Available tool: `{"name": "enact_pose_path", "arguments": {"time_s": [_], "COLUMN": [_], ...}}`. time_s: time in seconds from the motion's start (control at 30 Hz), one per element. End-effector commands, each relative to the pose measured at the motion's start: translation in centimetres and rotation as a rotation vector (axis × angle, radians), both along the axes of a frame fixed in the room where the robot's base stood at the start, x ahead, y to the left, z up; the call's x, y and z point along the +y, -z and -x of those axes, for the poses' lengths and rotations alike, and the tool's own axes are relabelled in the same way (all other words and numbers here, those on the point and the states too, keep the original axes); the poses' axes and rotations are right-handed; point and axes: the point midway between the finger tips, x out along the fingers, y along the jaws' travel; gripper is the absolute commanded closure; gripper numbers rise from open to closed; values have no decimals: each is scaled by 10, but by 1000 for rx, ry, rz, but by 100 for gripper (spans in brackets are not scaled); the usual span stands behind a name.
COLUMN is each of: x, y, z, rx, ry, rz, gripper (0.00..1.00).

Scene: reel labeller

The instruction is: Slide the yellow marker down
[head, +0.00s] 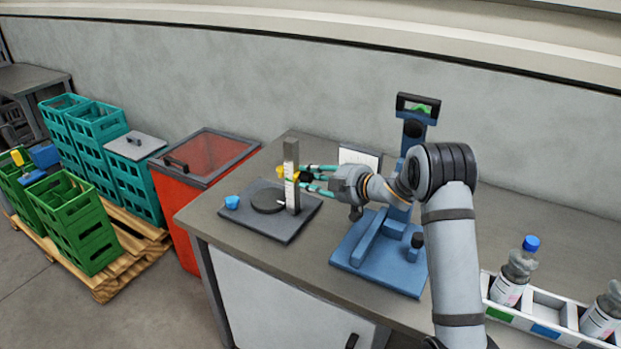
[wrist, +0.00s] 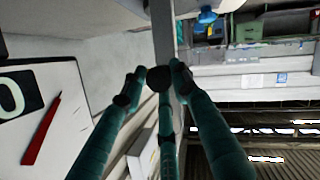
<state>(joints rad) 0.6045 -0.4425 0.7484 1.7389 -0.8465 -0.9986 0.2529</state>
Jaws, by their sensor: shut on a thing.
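The post stands on a dark base plate (head: 285,232) beside a round black disc (head: 267,200). My gripper (head: 303,176) reaches in from the right with its teal fingers level. It is shut on the yellow marker, and the fingers hide part of it.
A small blue piece (head: 231,202) sits on the plate's left corner. A blue stand (head: 385,255) rises close behind and right of my wrist. A red bin (head: 200,160) adjoins the bench's left side. A bottle rack (head: 555,325) is at the right.

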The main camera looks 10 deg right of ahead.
Motion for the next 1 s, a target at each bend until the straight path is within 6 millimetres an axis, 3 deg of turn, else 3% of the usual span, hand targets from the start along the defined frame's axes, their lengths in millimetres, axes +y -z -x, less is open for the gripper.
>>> {"name": "enact_pose_path", "arguments": {"time_s": [0.17,0.63,0.77,1.0], "x": [4,6,7,8], "y": [0,6,24,80], "z": [1,2,3,3], "rx": [0,0,2,3], "ry": [-10,-15,-17,-19], "rz": [1,2,2,2], "gripper": [100,100,100,100]}}
